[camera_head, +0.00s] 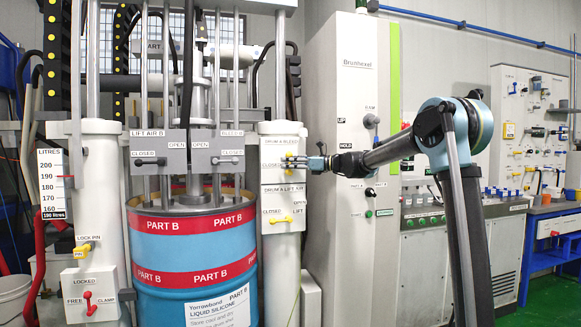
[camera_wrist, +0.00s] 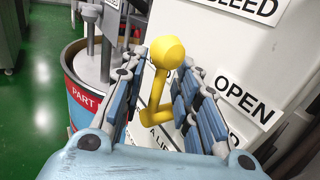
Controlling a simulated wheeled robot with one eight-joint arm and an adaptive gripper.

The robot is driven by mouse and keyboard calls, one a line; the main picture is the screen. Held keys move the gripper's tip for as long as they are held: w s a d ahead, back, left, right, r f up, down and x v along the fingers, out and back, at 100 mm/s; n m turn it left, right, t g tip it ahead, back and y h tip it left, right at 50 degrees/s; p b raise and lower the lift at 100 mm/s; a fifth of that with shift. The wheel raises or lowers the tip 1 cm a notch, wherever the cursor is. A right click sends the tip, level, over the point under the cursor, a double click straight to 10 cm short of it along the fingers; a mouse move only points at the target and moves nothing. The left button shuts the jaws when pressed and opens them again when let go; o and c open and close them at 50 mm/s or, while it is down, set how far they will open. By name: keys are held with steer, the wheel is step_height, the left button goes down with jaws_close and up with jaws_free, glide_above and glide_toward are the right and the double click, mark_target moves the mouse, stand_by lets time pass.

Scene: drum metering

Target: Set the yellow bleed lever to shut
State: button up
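The yellow bleed lever (camera_head: 289,160) is on the panel (camera_head: 283,143) labelled DRUM A BLEED, on the white column right of the drum. In the wrist view the lever (camera_wrist: 160,85) has a round knob and a bent stem. My gripper (camera_head: 308,163) is at the panel from the right. In the wrist view my gripper (camera_wrist: 161,92) is open, its fingers on either side of the lever with gaps showing. An OPEN label (camera_wrist: 249,102) is right of the lever there. The CLOSED label shows left of it in the head view. My fingers partly hide the lever, so its exact setting is unclear.
Below is another yellow lever (camera_head: 283,219) on the DRUM A LIFT AIR panel. The blue drum (camera_head: 190,262) marked PART B stands to the left. A tall white cabinet (camera_head: 352,80) with knobs stands just right. Green floor (camera_head: 552,300) is clear at far right.

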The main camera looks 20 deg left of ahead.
jaws_close()
